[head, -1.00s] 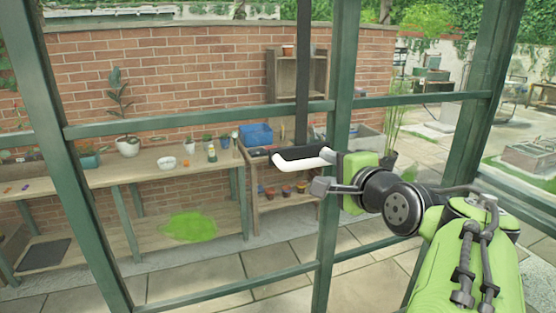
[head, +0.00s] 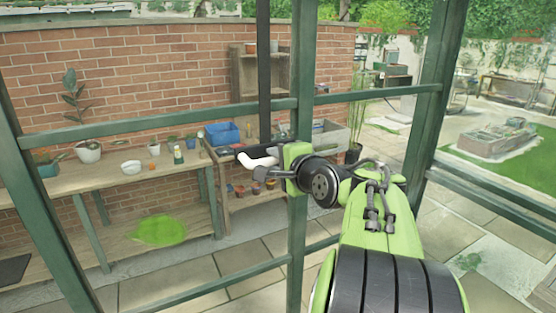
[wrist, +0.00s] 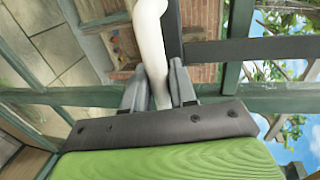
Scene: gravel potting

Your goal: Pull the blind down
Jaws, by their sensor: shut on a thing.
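A white curved handle (head: 262,160) with a dark grip bar (head: 250,152) hangs at the lower end of a long dark vertical bar (head: 264,75). The bar runs up past the top edge of the head view; no blind cloth shows. My gripper (head: 268,173) is at the handle, its fingers partly hidden by its own body. In the wrist view, the white handle (wrist: 152,45) passes between the two grey fingers of my gripper (wrist: 155,88), which is shut on it.
Green frame posts (head: 301,90) and rails (head: 160,121) stand close around my arm. Behind them are a wooden potting bench (head: 115,182) with pots, a blue tub (head: 222,132), a shelf and a brick wall (head: 170,70). Paved floor (head: 240,258) lies clear below.

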